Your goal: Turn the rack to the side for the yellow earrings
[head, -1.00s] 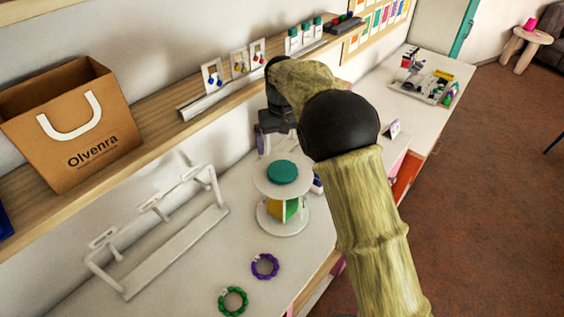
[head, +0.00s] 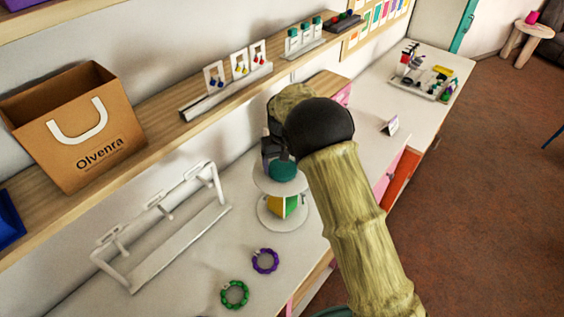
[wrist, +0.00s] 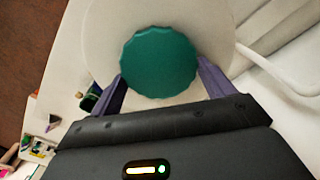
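The rack is a white round stand with a teal knob (head: 283,170) on its top disc (head: 268,188) and a lower disc (head: 283,222). Between the discs are a yellow panel (head: 276,207) and a green panel (head: 292,205). My gripper (head: 273,152) is at the knob, partly hidden by my arm. In the wrist view its two purple fingers stand open on either side of the scalloped teal knob (wrist: 159,61). They are close to its edge; I cannot tell if they touch it. No earrings are clearly visible on the rack.
A purple bead bracelet (head: 265,261) and a green one (head: 235,294) lie in front of the rack. A white hanger frame (head: 180,245) stands to its left. Earring cards (head: 240,64) stand on the shelf above, beside a brown paper bag (head: 75,130).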

